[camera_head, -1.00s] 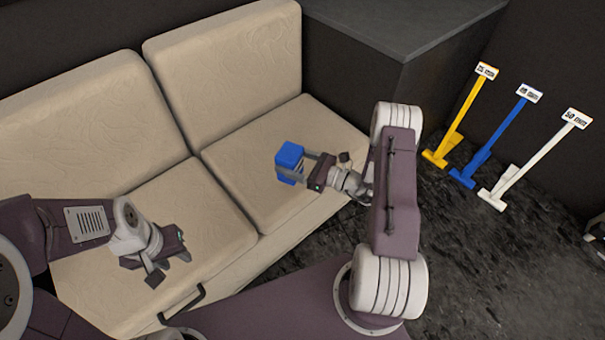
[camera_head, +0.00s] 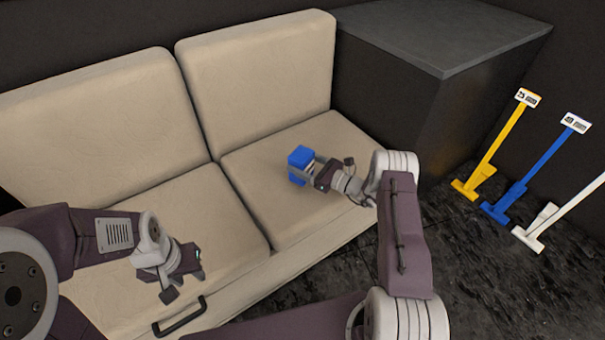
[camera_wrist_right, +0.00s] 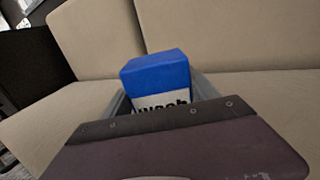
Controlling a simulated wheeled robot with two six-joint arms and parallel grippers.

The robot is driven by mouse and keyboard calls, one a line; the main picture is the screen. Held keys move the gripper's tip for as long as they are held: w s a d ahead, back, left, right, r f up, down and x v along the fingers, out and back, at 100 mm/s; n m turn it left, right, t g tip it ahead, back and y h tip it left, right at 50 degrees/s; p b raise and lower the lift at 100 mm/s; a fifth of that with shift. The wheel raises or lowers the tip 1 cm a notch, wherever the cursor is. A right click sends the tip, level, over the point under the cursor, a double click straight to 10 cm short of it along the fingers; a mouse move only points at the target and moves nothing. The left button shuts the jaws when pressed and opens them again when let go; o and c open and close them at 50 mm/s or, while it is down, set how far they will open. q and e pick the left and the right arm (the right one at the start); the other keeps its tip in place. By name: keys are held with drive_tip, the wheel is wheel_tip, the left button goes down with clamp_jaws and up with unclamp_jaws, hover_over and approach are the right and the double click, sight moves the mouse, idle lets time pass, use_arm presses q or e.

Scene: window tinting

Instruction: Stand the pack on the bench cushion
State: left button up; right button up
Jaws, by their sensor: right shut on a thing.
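The blue pack (camera_head: 301,157) is at the right seat cushion of the beige bench (camera_head: 262,170), near its middle. My right gripper (camera_head: 306,172) is shut on it from the right. In the right wrist view the pack (camera_wrist_right: 156,75) stands upright between the fingers, with a white label and dark letters partly hidden by my gripper body. Whether its base touches the cushion cannot be told. My left gripper (camera_head: 190,278) hangs over the left seat cushion, away from the pack; its fingers are not clear.
A dark grey cabinet (camera_head: 440,40) stands right of the bench. A black handle (camera_head: 180,317) is on the bench front. The right seat cushion is otherwise clear.

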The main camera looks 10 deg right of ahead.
wheel_tip(320, 180, down, 4)
drive_tip(key=shift+f+b, duration=0.1)
drive_tip(key=shift+b, duration=1.05)
drive_tip(key=shift+r, duration=0.2)
drive_tip(key=o, duration=1.5)
drive_tip(key=shift+f, duration=0.1)
